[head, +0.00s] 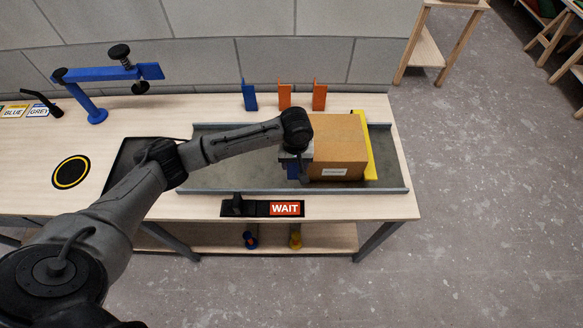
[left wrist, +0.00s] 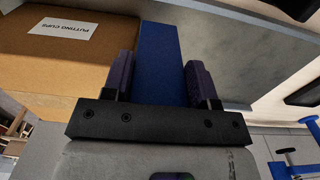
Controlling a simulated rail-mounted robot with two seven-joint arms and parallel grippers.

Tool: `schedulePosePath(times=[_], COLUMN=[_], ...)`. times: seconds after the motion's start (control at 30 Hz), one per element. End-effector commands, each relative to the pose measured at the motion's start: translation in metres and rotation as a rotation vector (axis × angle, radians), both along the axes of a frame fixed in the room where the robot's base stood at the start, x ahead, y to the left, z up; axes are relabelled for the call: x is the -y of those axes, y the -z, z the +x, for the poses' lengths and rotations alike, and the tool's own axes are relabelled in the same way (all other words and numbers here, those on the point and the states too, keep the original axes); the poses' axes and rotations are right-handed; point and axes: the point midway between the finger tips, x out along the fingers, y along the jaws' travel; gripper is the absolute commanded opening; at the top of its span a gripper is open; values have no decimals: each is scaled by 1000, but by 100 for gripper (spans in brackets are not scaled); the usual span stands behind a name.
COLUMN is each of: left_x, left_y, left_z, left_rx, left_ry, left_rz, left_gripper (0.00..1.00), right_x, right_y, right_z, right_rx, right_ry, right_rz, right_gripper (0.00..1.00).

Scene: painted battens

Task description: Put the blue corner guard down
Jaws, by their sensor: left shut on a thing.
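My left gripper (head: 299,174) is shut on a blue corner guard (left wrist: 160,50), with one dark finger on each side of it in the left wrist view. In the head view a small part of this guard (head: 292,171) shows under my wrist, at the left side of a cardboard box (head: 340,142). The box also shows in the left wrist view (left wrist: 70,60), close beside the guard. I cannot tell whether the guard touches the box or the tray. The box sits in a grey shallow tray (head: 225,178). My right gripper is not in view.
A yellow guard (head: 369,150) stands at the box's right side. Another blue guard (head: 249,96) and two orange ones (head: 284,96) stand behind the tray. A WAIT sign (head: 285,209) is in front. A blue clamp stand (head: 90,103) is at left. The tray's left part is clear.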

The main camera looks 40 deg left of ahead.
Motion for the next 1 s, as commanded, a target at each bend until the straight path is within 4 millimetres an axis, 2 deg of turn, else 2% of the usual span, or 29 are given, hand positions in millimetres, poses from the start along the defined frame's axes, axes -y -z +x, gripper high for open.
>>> schedulePosePath(times=[0.17,0.37,0.7,1.0], left_x=[-14,-16,-16,-16], left_y=[9,14,50,50], left_z=[1,1,1,1], left_rx=[-1,-1,-1,0], left_ry=[0,1,2,2], left_rz=[0,0,-1,0], left_gripper=[29,29,29,29], right_x=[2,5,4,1], right_y=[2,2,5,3], right_z=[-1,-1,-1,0], right_rx=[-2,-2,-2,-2], right_ry=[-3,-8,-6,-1], right_rz=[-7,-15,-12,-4], right_gripper=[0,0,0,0])
